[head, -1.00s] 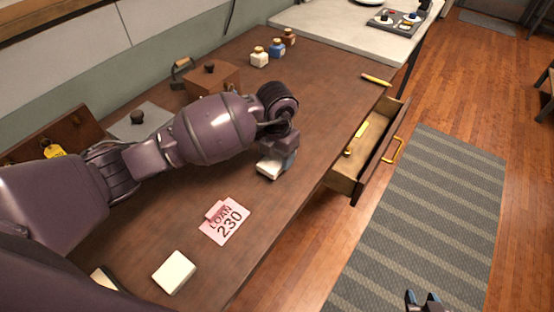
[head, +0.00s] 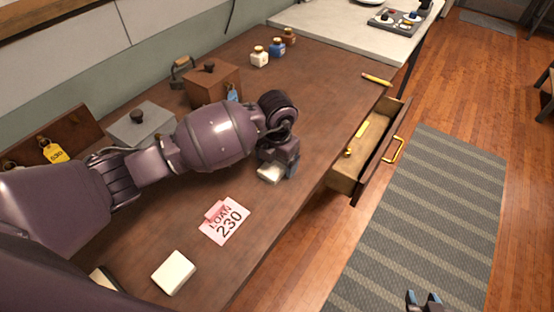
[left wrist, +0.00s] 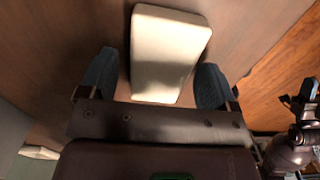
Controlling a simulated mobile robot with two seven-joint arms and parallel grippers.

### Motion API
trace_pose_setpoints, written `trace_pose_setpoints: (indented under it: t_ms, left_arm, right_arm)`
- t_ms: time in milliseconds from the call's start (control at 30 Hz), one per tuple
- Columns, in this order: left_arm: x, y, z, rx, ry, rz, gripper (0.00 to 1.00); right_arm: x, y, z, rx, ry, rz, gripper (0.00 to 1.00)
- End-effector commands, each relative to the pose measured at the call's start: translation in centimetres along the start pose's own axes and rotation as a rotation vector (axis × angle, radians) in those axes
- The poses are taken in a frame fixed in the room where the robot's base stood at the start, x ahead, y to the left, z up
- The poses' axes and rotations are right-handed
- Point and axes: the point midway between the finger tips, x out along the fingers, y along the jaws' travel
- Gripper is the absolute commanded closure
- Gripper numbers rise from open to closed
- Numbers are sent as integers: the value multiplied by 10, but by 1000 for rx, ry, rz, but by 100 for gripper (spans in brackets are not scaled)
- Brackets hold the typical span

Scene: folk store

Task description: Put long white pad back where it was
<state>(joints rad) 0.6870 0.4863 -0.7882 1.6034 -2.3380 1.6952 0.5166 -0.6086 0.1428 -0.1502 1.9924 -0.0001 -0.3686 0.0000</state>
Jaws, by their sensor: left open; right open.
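A long white pad (head: 269,174) lies on the brown counter, partly hidden by my left gripper (head: 280,172) in the head view. In the left wrist view the pad (left wrist: 170,48) lies between and beyond the two spread fingers of the left gripper (left wrist: 156,84), with a gap on either side. A second, squarer white pad (head: 174,272) lies near the counter's front edge at lower left. My right gripper (head: 424,301) is open and empty over the floor at the bottom edge.
A pink loan card (head: 225,220) lies between the pads. A drawer (head: 347,178) stands open at the counter front, with yellow items inside. A brown box (head: 212,87), a grey box (head: 140,125) and small bottles (head: 277,46) stand along the back. The counter's right part is mostly clear.

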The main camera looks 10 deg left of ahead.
Motion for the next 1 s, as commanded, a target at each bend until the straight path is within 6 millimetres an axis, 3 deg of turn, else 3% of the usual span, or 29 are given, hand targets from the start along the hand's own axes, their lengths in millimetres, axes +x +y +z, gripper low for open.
trace_pose_setpoints:
  t_ms: [167,700,1000]
  left_arm:
    - [-13,0,1,1,-3,2,17]
    - [-106,0,0,0,-3,2,17]
    - [-123,0,0,0,0,0,17]
  right_arm:
    - [-2,1,0,-1,-2,1,57]
    - [2,0,-15,-3,20,-2,57]
    - [1,1,-13,-3,17,-1,57]
